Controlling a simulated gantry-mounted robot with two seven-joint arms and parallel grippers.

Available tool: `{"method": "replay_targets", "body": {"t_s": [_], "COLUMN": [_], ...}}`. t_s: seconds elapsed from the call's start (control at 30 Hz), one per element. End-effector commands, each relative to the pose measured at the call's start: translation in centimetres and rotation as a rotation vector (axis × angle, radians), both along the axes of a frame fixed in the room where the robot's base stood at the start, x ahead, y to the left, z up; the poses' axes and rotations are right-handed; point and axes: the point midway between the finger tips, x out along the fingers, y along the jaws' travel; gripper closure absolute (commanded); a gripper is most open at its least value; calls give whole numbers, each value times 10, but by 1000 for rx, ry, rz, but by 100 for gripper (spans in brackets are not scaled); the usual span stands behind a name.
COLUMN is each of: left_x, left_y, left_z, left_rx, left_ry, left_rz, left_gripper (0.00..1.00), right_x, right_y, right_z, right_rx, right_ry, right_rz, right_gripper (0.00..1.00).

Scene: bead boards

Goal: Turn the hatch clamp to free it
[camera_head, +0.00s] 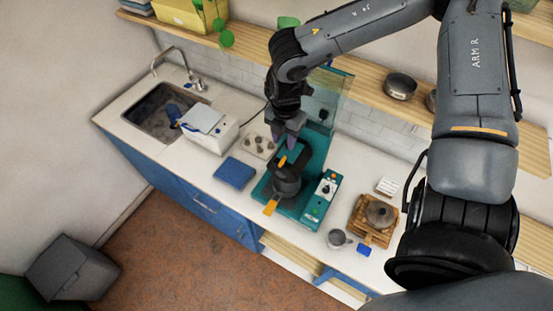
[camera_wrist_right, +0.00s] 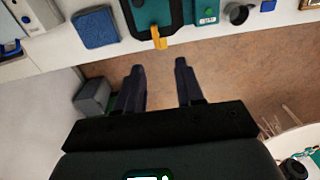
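A teal machine (camera_head: 318,207) stands on the counter with a round black hatch (camera_head: 287,185) on top. An orange clamp handle (camera_head: 271,207) sticks out at the hatch's front edge, and a smaller orange piece (camera_head: 282,160) shows at its back. In the right wrist view the orange handle (camera_wrist_right: 158,38) lies beyond the fingertips, near the counter edge. My right gripper (camera_head: 287,140) is above the back of the machine. The right wrist view shows its two fingers (camera_wrist_right: 160,70) well apart with nothing between them. My left gripper is in neither view.
A blue mat (camera_head: 235,173) and a white box (camera_head: 207,130) lie left of the machine. A grey cup (camera_head: 337,239) and a wooden stand (camera_head: 365,230) with a round pot are to its right. A clear raised panel (camera_head: 326,100) and a shelf (camera_head: 360,85) stand behind.

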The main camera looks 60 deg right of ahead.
Motion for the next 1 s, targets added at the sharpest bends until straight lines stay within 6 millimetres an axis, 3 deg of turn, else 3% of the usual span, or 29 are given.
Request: {"method": "replay_targets", "body": {"t_s": [0.27,0.7,1.0], "left_x": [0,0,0], "left_y": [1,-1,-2], "left_z": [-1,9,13], "left_rx": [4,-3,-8], "left_ry": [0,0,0], "left_rz": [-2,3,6], "left_gripper": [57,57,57], "right_x": [5,3,4], "right_y": [-3,-3,-3], "right_z": [-8,-67,-94], "right_rx": [-28,-28,-27], "right_ry": [-9,-6,-10], "right_rz": [12,12,12], "right_gripper": [63,63,63]}}
